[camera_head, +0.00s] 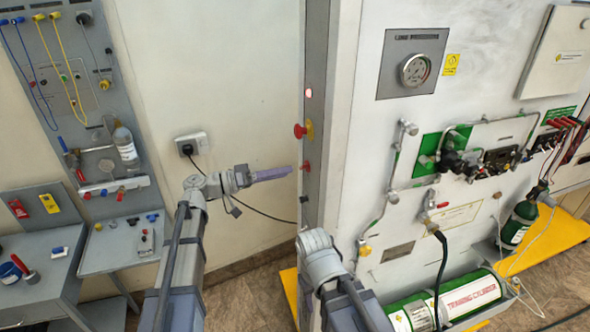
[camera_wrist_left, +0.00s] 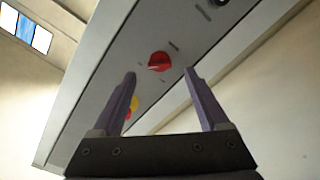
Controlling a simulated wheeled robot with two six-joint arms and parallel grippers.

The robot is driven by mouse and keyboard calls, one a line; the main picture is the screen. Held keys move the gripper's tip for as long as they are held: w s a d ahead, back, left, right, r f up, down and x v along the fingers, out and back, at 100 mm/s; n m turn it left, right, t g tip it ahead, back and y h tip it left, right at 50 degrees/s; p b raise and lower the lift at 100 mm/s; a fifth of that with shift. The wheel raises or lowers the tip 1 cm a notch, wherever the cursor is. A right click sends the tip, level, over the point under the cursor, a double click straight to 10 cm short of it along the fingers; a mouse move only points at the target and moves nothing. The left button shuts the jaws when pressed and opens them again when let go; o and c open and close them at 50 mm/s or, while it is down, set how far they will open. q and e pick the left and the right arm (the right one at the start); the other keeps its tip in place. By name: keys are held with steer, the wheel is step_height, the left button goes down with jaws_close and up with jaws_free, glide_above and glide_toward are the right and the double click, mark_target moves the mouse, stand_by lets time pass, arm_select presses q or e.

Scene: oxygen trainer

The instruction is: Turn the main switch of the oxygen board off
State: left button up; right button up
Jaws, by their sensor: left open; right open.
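The red rotary switch (camera_head: 306,166) is on the narrow grey side face of the oxygen board (camera_head: 340,150). It also shows in the left wrist view (camera_wrist_left: 158,61), with a ridge across its face and small, unreadable labels around it. My left gripper (camera_head: 290,169) is open and points at the switch. In the left wrist view its two purple fingers (camera_wrist_left: 160,74) stand apart, one on each side of the switch in the picture, apparently short of it. My right arm rises at bottom centre in the head view; its gripper fingers do not show.
A red mushroom button (camera_head: 299,131) on a yellow base (camera_head: 310,130) sits above the switch. A wall socket (camera_head: 192,145) with a black cable is behind my left arm. The board's front carries a gauge (camera_head: 414,70), valves and hoses. A grey bench (camera_head: 50,265) stands at left.

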mark_target(301, 169)
arm_select(q)
steer(key=shift+x, duration=2.25)
jaws_close()
